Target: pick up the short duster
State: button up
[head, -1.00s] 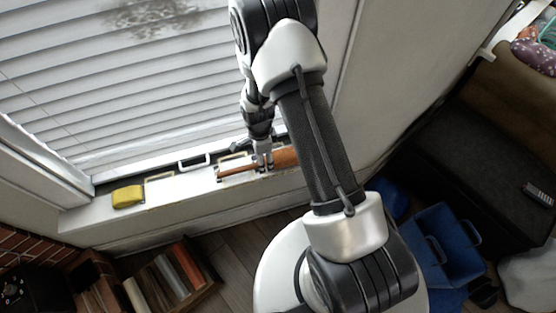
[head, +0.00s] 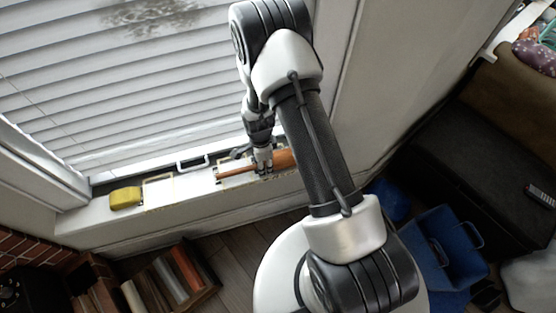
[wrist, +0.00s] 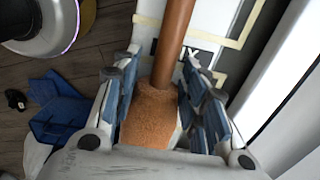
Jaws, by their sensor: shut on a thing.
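The short duster has a brown handle (head: 238,170) and an orange-brown fuzzy head (head: 284,159). It lies along the white window sill in the head view, handle to the left, with part of its head behind my arm. My gripper (head: 264,168) is at the sill, shut on the duster where handle and head meet. In the wrist view the duster's head (wrist: 150,118) is between the gripper's blue-padded fingers (wrist: 160,90), and the handle runs up out of the picture. I cannot tell whether the duster touches the sill.
A yellow sponge-like block (head: 125,198) sits on the sill (head: 190,187) to the left. Tape outlines mark the sill. Window blinds (head: 110,80) rise behind it. Below are a wooden crate with books (head: 170,282) and a blue bin (head: 445,250). A dark chest (head: 480,165) stands at right.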

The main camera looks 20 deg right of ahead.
jog(key=shift+c, duration=1.3)
jog(key=shift+s+r+p, duration=0.15)
jog(key=shift+r+p, duration=0.15)
jog(key=shift+r, duration=0.05)
notch_tip(320, 180, up, 6)
jog(key=shift+d+r+p, duration=0.1)
jog(key=shift+r+p, duration=0.15)
jog(key=shift+p, duration=1)
jog(key=s+d, duration=0.2)
jog(key=s, duration=0.4)
jog(key=s+d+p, duration=0.1)
jog(key=s+d, duration=0.1)
jog(key=s, duration=0.4)
jog(key=s+d+p, duration=0.1)
jog(key=s+d, duration=0.1)
jog(key=s, duration=0.4)
jog(key=shift+s+f, duration=0.1)
jog(key=shift+s, duration=0.3)
